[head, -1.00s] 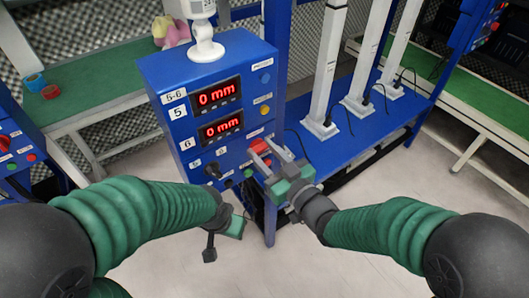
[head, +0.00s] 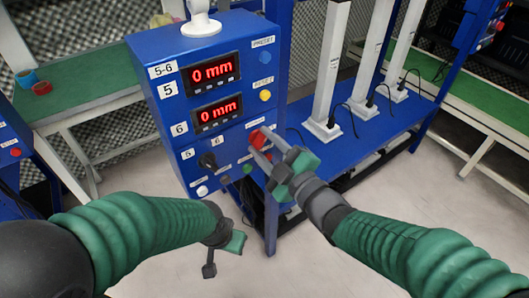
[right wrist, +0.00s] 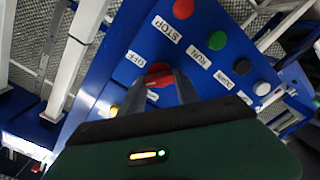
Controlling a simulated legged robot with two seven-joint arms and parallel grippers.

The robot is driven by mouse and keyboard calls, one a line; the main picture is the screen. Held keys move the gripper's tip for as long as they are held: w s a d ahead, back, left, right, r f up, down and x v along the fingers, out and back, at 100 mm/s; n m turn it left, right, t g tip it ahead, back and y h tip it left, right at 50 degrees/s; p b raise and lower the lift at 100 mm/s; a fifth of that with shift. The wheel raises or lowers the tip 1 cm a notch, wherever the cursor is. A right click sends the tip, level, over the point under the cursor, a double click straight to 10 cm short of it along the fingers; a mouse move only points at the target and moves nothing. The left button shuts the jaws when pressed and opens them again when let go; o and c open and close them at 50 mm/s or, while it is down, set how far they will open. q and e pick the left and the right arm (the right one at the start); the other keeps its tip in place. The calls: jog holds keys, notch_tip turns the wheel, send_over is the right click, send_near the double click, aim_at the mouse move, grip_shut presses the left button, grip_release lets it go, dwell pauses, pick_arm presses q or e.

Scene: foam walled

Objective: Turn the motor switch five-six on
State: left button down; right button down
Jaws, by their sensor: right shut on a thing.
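The blue control box (head: 215,115) labelled 5-6 stands in the middle of the head view. Its red motor switch (head: 257,136) is low on the right of the front panel. It also shows in the right wrist view as a red knob (right wrist: 159,73) next to an OFF label. My right gripper (head: 260,147) is shut on this red switch, one finger on each side. The fingers hide part of it, and its setting cannot be read. My left gripper (head: 233,242) hangs below the box, apart from it; its fingers are not clear.
Both displays on the box read 0 mm. A black selector knob (head: 208,160) sits lower left. The red STOP button (right wrist: 183,8) and green RUN button (right wrist: 217,40) are close to my right gripper. White posts (head: 326,75) stand on the blue bench at right.

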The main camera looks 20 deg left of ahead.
jog(key=n+b, duration=0.3)
jog(key=f+n+b, duration=0.1)
jog(key=n+b, duration=0.2)
jog(key=shift+r+n+b, duration=0.15)
jog(key=shift+n+b, duration=0.75)
jog(key=shift+n, duration=0.1)
jog(key=c, duration=0.9)
grip_release()
jog(key=shift+a+r, duration=0.1)
